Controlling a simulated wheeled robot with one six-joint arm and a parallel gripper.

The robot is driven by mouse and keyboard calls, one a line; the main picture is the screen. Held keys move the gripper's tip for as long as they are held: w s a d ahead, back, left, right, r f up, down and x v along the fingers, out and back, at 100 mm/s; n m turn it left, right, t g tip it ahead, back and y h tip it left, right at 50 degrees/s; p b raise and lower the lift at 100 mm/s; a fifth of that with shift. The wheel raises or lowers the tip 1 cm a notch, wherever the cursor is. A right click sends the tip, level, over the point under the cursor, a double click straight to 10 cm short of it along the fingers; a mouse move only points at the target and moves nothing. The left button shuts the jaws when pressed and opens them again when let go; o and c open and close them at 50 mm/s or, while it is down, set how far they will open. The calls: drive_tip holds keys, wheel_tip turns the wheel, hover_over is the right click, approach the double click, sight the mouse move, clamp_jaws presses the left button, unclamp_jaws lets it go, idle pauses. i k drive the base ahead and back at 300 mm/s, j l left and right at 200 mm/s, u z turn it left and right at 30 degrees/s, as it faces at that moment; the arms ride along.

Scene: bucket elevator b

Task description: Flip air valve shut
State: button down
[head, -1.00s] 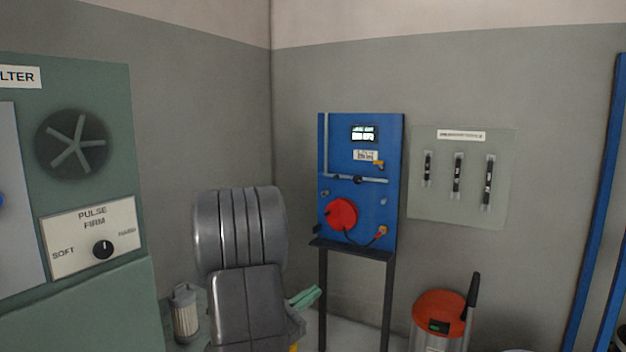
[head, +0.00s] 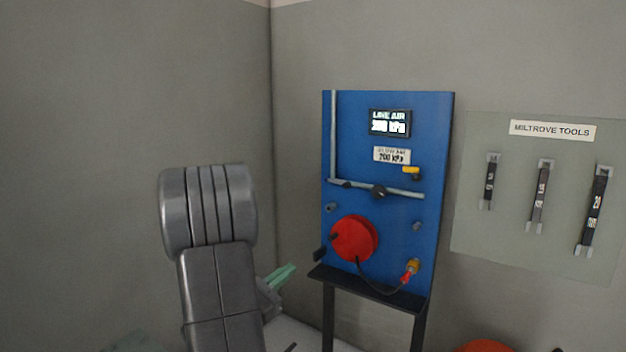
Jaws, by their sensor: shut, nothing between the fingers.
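A blue air panel (head: 390,140) on a dark stand faces me, with a grey pipe (head: 400,193) running across it. A small yellow lever (head: 411,172) sits just above the pipe's right part; it looks like the air valve's handle and lies roughly level. The display above reads "LINE AIR" with a blurred value, perhaps 200 kPa. My gripper (head: 282,277) shows green fingertips beyond my grey arm, low and left of the panel. It is shut and empty, apart from the panel.
A red hose reel (head: 355,238) and a hose with a brass-and-red end (head: 411,271) are on the panel's lower part, above a black shelf (head: 368,289). A tool board (head: 540,200) hangs to the right. A red lid (head: 486,346) shows at the bottom edge.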

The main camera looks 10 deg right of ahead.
sight(346, 185)
drive_tip(key=i+l+u, duration=0.25)
drive_tip(key=i+l, duration=0.75)
drive_tip(key=i, duration=0.15)
